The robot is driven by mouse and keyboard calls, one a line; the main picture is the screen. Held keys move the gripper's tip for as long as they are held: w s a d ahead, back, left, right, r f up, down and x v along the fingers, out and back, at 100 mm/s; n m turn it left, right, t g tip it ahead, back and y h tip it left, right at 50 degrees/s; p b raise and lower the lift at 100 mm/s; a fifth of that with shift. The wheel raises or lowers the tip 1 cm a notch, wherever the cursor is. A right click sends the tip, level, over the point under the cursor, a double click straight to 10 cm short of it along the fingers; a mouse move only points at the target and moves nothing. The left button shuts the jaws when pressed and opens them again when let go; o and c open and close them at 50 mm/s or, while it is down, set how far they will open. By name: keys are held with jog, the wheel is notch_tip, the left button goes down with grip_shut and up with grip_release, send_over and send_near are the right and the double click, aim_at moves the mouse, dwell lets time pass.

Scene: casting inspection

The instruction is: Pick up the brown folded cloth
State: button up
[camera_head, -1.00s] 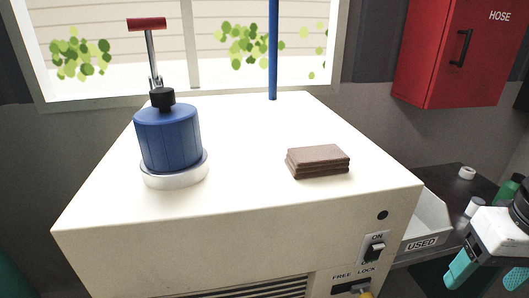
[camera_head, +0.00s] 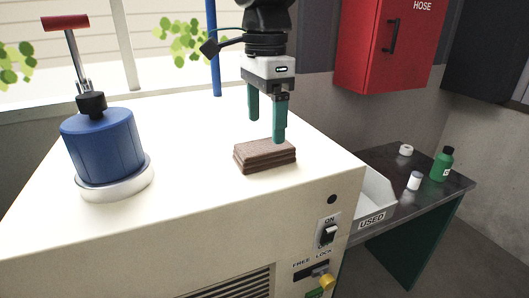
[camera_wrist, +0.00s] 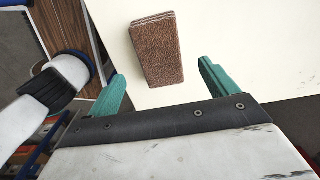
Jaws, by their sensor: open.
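The brown folded cloth (camera_head: 265,157) lies flat on the cream top of the cabinet, near its right front part. It also shows in the wrist view (camera_wrist: 158,50), lying ahead of the fingers and between their lines. My gripper (camera_head: 266,130) has teal fingers pointing down, just above and behind the cloth in the head view. In the wrist view the gripper (camera_wrist: 162,88) is open with nothing between its fingers. The fingers look apart from the cloth, though the right fingertip overlaps its far edge in the head view.
A blue pump with a red handle (camera_head: 103,148) stands on a white base at the left of the top. A blue pole (camera_head: 214,50) rises at the back edge. A tray marked USED (camera_head: 372,215), white containers and a green bottle (camera_head: 442,164) are at the right, below a red HOSE box (camera_head: 388,45).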

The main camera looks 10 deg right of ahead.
aim_at(264, 145)
notch_tip(264, 145, down, 6)
jog(key=shift+a+f, duration=0.1)
jog(key=c, duration=1.1)
